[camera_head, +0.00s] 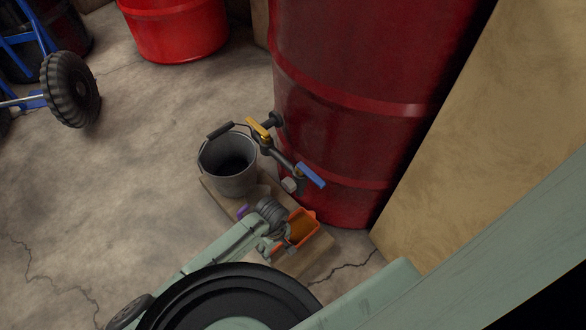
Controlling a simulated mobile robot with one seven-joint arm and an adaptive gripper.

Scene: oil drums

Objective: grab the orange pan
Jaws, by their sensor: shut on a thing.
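The orange pan (304,226) is a small open-topped orange container with a darker inside, at the lower middle of the head view. It is at the wooden board in front of the dark red drum. My gripper (283,238) is at the pan's left side and is shut on it. My arm's links hide part of the pan's near left side. I cannot tell whether the pan rests on the board or is slightly raised.
A grey bucket (233,178) stands on the board (318,258), left of the pan. The large dark red drum (345,130) has a yellow-handled tap and a blue-handled one (311,175) above the pan. A tan panel (475,130) is at right. Open concrete floor lies left.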

